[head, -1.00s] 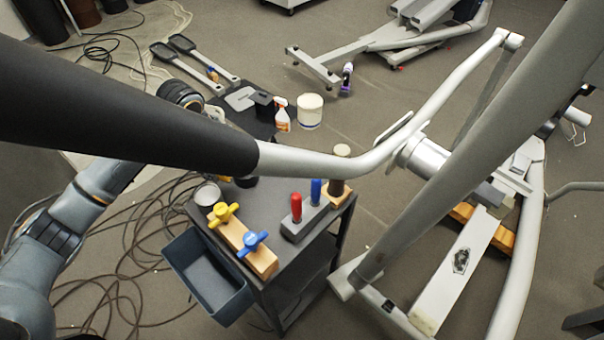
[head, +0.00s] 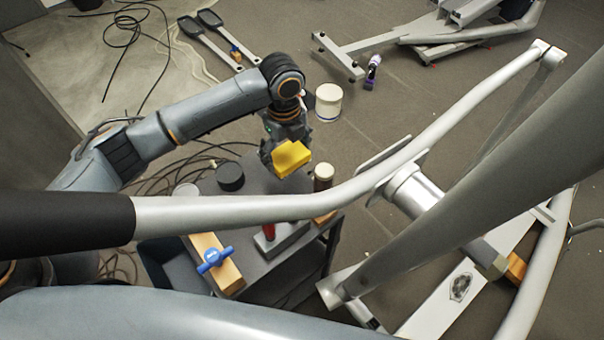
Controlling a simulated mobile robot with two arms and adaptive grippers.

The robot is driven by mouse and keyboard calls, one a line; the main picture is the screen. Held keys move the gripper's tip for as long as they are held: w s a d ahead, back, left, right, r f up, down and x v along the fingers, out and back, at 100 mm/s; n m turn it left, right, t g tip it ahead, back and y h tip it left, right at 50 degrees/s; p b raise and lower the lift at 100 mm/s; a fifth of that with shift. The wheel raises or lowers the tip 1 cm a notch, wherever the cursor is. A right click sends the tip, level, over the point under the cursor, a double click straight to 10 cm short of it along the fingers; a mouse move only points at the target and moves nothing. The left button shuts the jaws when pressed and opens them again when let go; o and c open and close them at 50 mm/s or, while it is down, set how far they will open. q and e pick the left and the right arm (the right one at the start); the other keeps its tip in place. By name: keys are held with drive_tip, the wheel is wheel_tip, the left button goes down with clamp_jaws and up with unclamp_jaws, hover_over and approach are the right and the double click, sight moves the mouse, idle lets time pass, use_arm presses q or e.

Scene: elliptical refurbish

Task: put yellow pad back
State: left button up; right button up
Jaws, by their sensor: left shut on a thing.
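The yellow pad (head: 291,158) is a small yellow block in the head view. My left gripper (head: 282,146) is shut on it and holds it by the far edge of the dark cart (head: 283,291); I cannot tell whether it touches the cart top. The fingertips are mostly hidden behind the arm and pad. My right gripper is out of view.
The elliptical's long grey bar (head: 330,199) crosses in front of the cart. On the cart are a wooden block (head: 207,247) with a blue handle (head: 214,260), a black round item (head: 230,176) and a brown-and-white jar (head: 323,176). A white tub (head: 328,102) stands beyond.

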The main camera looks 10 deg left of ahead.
use_arm(q)
drive_tip(key=shift+d+f, duration=0.1)
drive_tip(key=shift+f, duration=0.3)
drive_tip(key=p, duration=0.1)
hover_over(289, 184)
wheel_tip(289, 184, down, 4)
drive_tip(key=shift+f, duration=0.8)
wheel_tip(289, 184, down, 3)
drive_tip(key=shift+d+f+p, duration=0.1)
drive_tip(key=shift+p, duration=0.2)
drive_tip(key=shift+f, duration=0.15)
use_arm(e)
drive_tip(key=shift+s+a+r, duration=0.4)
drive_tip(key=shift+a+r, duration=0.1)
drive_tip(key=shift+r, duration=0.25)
use_arm(q)
drive_tip(key=o, duration=0.9)
drive_tip(key=shift+o, duration=0.2)
